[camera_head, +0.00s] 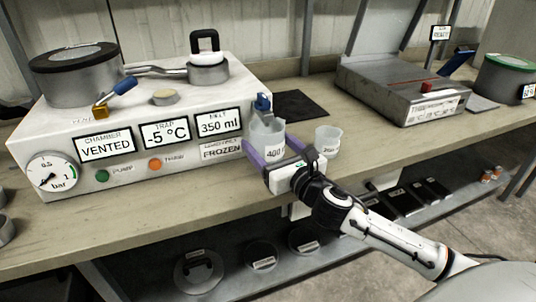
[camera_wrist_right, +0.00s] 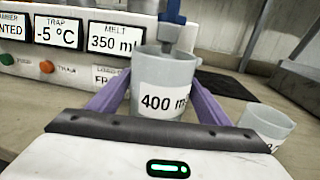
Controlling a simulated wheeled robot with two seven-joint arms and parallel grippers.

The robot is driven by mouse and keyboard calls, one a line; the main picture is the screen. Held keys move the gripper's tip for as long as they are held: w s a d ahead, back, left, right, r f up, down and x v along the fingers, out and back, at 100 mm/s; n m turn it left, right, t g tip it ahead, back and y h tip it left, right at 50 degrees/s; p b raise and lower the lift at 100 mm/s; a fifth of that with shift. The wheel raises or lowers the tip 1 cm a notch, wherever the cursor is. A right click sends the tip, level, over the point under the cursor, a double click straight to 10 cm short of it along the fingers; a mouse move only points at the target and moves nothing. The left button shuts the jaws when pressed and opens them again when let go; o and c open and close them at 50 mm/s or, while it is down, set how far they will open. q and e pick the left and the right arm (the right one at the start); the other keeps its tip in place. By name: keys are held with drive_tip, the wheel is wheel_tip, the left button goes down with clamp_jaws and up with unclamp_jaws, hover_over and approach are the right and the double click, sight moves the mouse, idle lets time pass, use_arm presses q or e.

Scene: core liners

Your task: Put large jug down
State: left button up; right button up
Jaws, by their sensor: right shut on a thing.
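The large jug (camera_head: 267,133) is a pale translucent cup marked 400. In the head view it is upright at the right front corner of the white freeze-dryer unit. My right gripper (camera_head: 266,150) has its purple fingers on both sides of the jug and is shut on it. In the right wrist view the jug (camera_wrist_right: 165,85) stands between the fingers, below a blue and grey valve (camera_wrist_right: 171,22). The jug's base is hidden behind the gripper, so I cannot tell whether it touches the bench. My left gripper is not in view.
A smaller jug (camera_head: 327,140) stands on the bench (camera_head: 150,215) just right of the gripper. The white unit (camera_head: 65,135) reads VENTED, -5 °C and 350 ml. A dark mat (camera_head: 300,106) lies behind the jugs. A grey device (camera_head: 400,90) stands farther right.

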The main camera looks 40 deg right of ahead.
drive_tip(key=shift+f+b, duration=0.6)
drive_tip(key=shift+f, duration=1.15)
drive_tip(key=shift+f, duration=0.15)
drive_tip(key=o, duration=1.1)
drive_tip(key=shift+r, duration=0.2)
drive_tip(key=s+a, duration=0.1)
drive_tip(key=s, duration=1.1)
drive_tip(key=shift+a+b, duration=0.15)
drive_tip(key=shift+b, duration=0.2)
